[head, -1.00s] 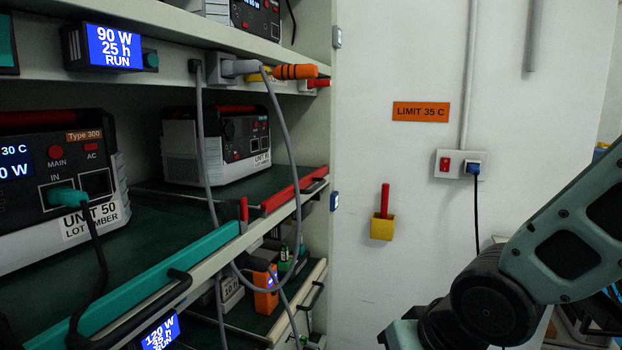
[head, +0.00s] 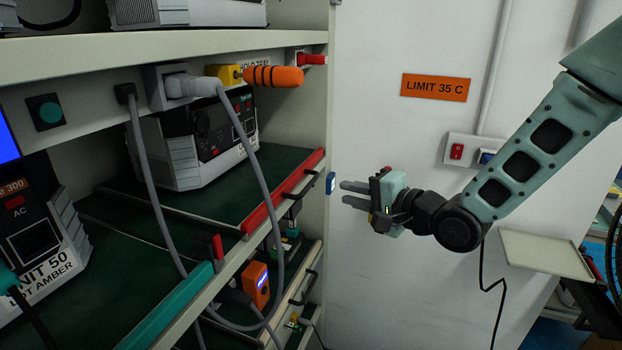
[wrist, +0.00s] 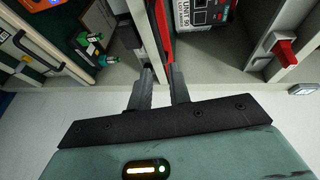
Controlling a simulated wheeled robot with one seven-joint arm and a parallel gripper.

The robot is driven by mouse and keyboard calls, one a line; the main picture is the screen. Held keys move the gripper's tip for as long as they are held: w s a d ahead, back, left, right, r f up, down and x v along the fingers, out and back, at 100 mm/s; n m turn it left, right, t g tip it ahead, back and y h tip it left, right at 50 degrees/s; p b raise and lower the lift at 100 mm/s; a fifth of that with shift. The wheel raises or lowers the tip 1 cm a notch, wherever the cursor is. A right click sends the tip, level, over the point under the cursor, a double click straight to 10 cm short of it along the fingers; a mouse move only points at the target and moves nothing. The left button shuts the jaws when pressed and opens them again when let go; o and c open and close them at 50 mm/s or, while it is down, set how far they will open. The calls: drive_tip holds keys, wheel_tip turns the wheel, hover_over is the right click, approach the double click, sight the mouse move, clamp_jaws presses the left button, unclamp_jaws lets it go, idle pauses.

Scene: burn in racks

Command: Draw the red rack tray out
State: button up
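The red rack tray (head: 285,192) is a dark-topped shelf tray with a red front bar and a black handle (head: 292,210) below it. It sits in the left rack with a grey power unit (head: 195,145) on it. A grey cable (head: 262,180) hangs in a loop across its left part. My gripper (head: 350,195) is to the right of the bar, in front of the white wall, with its fingers pointing left towards the rack. It is open and empty. In the wrist view, a red edge (wrist: 164,28) lies beyond the two separated fingers (wrist: 160,88).
A teal-edged tray (head: 170,305) with another unit is nearer at the lower left. An orange-handled plug (head: 273,77) and a red tab (head: 312,60) stick out above the red tray. An orange device (head: 256,284) is below. A beige side tray (head: 545,250) stands at right.

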sight(311, 181)
drive_tip(key=p+x, duration=0.4)
drive_tip(key=x, duration=0.8)
drive_tip(key=shift+f, duration=0.1)
drive_tip(key=shift+s, duration=0.1)
clamp_jaws()
